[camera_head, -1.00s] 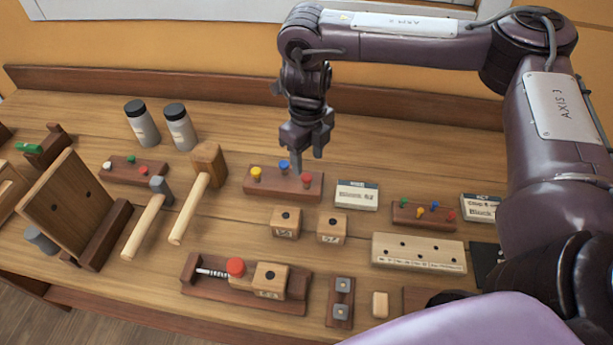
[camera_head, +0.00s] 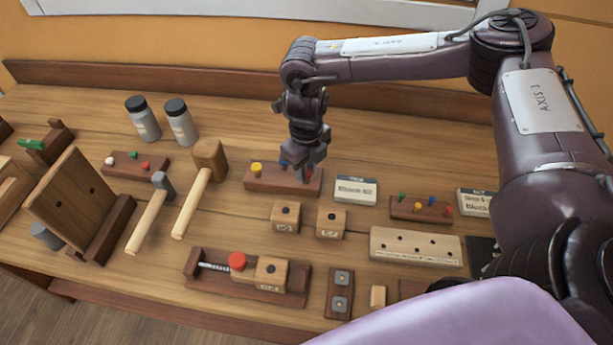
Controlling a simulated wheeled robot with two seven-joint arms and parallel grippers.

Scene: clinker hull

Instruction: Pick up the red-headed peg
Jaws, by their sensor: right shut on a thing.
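The wooden peg rack (camera_head: 270,183) stands mid-bench in the head view. Its yellow-headed peg (camera_head: 256,169) shows clearly at the left end. The blue-headed peg (camera_head: 283,162) is partly covered by my right gripper. My right gripper (camera_head: 304,172) points down at the rack's right end and is shut on the red-headed peg (camera_head: 307,177). Most of that peg is hidden by the fingers, and it still appears to be at the rack. My left gripper is not in view.
Two wooden blocks (camera_head: 286,217) stand in front of the rack. A label card (camera_head: 356,190) and a smaller peg rack (camera_head: 420,210) are to the right. A mallet (camera_head: 200,190) lies to the left. The bench behind the rack is clear.

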